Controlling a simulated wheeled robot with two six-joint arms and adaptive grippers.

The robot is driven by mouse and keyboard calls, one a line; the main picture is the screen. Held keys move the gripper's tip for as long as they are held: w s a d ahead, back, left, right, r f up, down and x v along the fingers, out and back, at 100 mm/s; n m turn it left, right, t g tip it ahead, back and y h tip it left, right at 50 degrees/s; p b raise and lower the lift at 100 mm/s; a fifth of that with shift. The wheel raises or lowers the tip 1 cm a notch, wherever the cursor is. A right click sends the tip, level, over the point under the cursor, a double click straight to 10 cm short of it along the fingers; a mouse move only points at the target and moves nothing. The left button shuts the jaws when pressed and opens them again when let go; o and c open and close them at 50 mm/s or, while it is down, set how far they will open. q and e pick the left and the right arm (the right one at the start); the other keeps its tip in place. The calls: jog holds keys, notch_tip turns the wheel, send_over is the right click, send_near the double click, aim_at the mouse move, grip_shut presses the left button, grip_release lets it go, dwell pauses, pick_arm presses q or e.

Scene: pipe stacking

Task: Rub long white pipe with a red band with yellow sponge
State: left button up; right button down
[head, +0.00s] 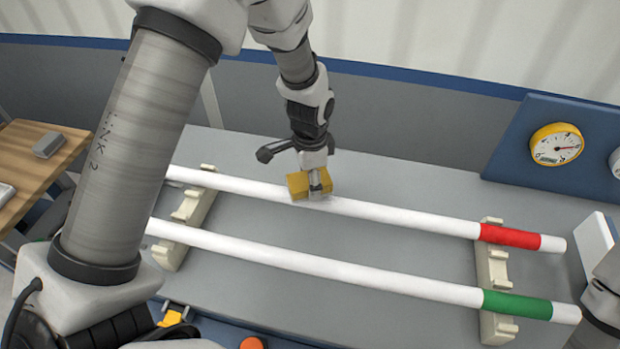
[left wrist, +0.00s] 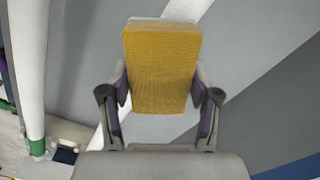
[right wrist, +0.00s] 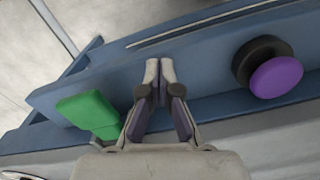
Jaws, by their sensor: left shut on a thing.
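My left gripper (head: 316,182) is shut on the yellow sponge (head: 299,187), with a finger on each side of it in the left wrist view (left wrist: 160,90). The long white pipe with a red band (head: 405,216) lies across two cream holders. The sponge is at the pipe's middle-left part and seems to touch its top; the exact contact is hidden. The red band (head: 510,237) is near the pipe's right end. In the left wrist view the pipe (left wrist: 186,10) runs behind the sponge. My right gripper (right wrist: 159,72) is shut and empty, above a blue edge.
A second white pipe with a green band (head: 517,304) lies parallel in front, on the same holders (head: 492,265). A yellow gauge (head: 557,144) is on a blue panel at right. A wooden surface (head: 30,165) is at left. The right wrist view shows a purple knob (right wrist: 276,77) and a green block (right wrist: 88,111).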

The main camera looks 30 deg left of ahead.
aim_at(328, 183)
pick_arm(q)
jog(key=shift+f+b, duration=0.45)
jog(key=shift+f, duration=0.55)
pick_arm(e)
jog(key=shift+f, duration=0.45)
pick_arm(q)
jog(key=shift+d, duration=0.1)
pick_arm(e)
jog(key=shift+r, duration=0.1)
